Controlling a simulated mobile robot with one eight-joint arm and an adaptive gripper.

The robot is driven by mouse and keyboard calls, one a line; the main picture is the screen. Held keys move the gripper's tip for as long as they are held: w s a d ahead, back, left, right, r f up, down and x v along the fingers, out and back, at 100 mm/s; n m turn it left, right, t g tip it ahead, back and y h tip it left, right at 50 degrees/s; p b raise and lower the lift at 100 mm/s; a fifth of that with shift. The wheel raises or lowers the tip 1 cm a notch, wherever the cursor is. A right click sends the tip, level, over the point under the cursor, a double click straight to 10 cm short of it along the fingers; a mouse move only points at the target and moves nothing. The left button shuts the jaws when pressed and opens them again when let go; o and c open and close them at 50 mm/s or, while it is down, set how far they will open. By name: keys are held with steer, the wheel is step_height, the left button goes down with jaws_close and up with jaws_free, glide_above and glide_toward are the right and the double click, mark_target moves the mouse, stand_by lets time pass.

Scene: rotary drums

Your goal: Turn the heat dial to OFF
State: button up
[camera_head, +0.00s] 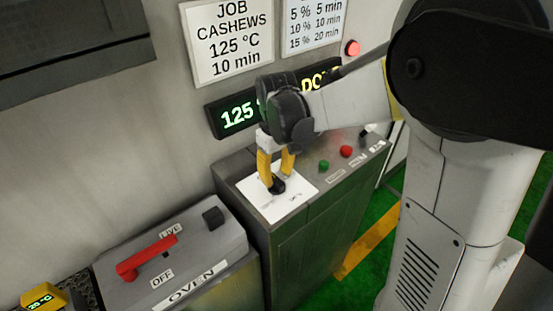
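The heat dial (278,187) is a small dark knob on a white printed plate (257,204) on top of the grey cabinet. The print on the plate is too small to read, so I cannot tell its setting. My gripper (278,178) points down over the plate, its two yellow fingers apart, one on each side of the knob. I cannot tell whether the fingers press on it. A green display (239,115) above reads 125, its end hidden by my gripper. A yellow display (318,80) beside it is partly covered by my arm.
A green button (323,166) and a red button (346,151) sit right of the plate. At left is the oven box (190,250) with a red lever (147,258) between LIVE and OFF labels. Signs and a red lamp (352,48) are on the wall behind.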

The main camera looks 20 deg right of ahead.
mark_target(277, 179)
step_height(277, 179, up, 10)
steer(key=shift+f, duration=0.25)
stand_by(0.3)
steer(key=s+f+m+t+b, duration=0.4)
steer(key=s+t, duration=0.3)
steer(key=s, duration=0.7)
steer(key=shift+s+d+f+b, duration=0.35)
steer(key=shift+d+f+b, duration=0.1)
steer(key=shift+f+b, duration=0.25)
